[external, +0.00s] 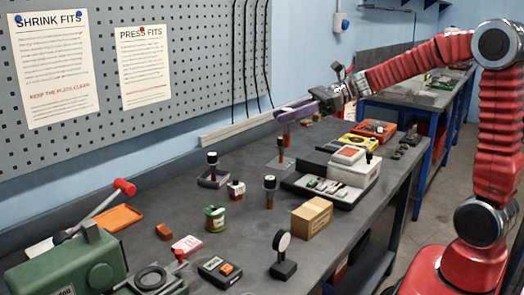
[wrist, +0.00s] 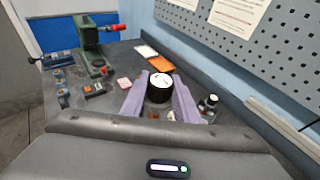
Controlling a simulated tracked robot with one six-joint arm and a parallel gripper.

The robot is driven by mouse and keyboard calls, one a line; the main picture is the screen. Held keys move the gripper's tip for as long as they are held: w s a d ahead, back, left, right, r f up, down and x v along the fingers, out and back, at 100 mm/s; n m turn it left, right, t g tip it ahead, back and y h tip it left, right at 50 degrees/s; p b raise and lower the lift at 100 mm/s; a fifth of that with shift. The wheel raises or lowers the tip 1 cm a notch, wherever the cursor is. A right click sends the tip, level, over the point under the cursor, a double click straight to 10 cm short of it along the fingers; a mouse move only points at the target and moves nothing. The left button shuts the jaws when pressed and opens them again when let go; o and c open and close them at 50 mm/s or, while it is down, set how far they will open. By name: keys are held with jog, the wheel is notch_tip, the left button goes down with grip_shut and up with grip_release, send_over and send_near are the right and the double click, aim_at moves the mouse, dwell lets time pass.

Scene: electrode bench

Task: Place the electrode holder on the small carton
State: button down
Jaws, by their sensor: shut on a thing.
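My gripper (external: 284,113), with purple fingers, is over the far part of the bench in the external view. In the wrist view its fingers (wrist: 160,100) are shut on the electrode holder (wrist: 160,84), a round black piece with a white top. The small carton (external: 311,218), a brown cardboard box, stands near the front edge of the bench, well apart from my gripper.
A grey tray (external: 310,190) with a white box (external: 354,168) is right of the plate.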

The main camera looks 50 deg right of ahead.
jog(key=s+a+f+n+g+y, duration=0.1)
jog(key=s+a+f+g, duration=0.1)
jog(key=s, duration=0.4)
jog(key=s+a+f+n+g+y, duration=0.1)
jog(key=s+a+n+g, duration=0.1)
jog(key=s, duration=0.4)
jog(key=shift+s+a+f+n, duration=0.3)
jog(key=shift+a+f, duration=0.1)
jog(key=shift+a, duration=0.05)
notch_tip(320, 180, down, 6)
jog(key=shift+f, duration=0.15)
jog(key=shift+f, duration=1.85)
